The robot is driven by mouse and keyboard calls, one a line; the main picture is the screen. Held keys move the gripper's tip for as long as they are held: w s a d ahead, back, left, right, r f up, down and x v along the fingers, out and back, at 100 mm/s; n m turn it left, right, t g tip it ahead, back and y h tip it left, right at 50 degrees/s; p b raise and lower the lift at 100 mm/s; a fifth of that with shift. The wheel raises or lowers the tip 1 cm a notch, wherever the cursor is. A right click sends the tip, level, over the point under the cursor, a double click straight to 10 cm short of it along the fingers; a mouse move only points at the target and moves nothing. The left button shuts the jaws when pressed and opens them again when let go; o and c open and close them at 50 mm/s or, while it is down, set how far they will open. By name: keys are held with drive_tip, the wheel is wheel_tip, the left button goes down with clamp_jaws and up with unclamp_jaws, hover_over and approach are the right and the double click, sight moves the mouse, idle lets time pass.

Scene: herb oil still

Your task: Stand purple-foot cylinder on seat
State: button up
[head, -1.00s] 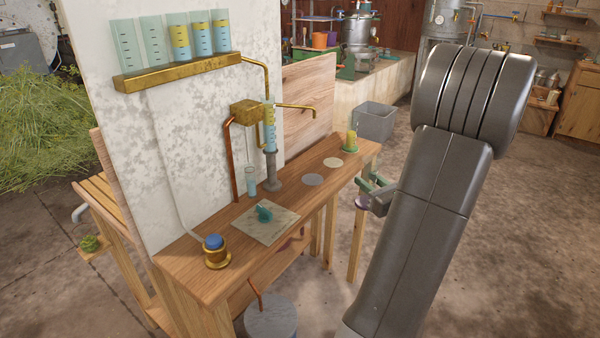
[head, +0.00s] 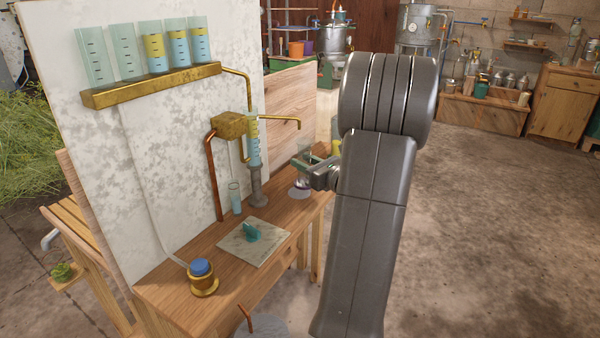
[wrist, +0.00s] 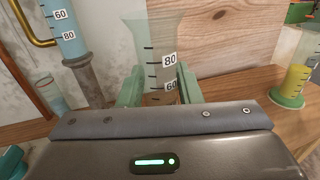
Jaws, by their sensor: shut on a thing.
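My gripper (head: 311,164) is shut on a clear graduated cylinder (wrist: 158,45), holding it upright between its green fingers. The cylinder looks empty, with 80 and 60 marks facing the wrist camera. Its purple foot (head: 301,184) shows below the fingers in the head view, over the grey round seat (head: 297,193) on the wooden bench. I cannot tell whether the foot touches the seat. The foot is hidden in the wrist view.
A yellow cylinder with a green foot (wrist: 292,85) stands to the right. A wooden panel (wrist: 235,35) rises behind.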

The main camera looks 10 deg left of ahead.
drive_tip(key=shift+w+a, duration=0.35)
drive_tip(key=shift+a, duration=0.15)
drive_tip(key=f, duration=0.2)
drive_tip(key=f+b, duration=0.1)
drive_tip(key=shift+w+a, duration=0.3)
drive_tip(key=shift+f, duration=0.25)
drive_tip(key=shift+f, duration=0.2)
drive_tip(key=o, duration=1)
drive_tip(key=shift+r, duration=0.1)
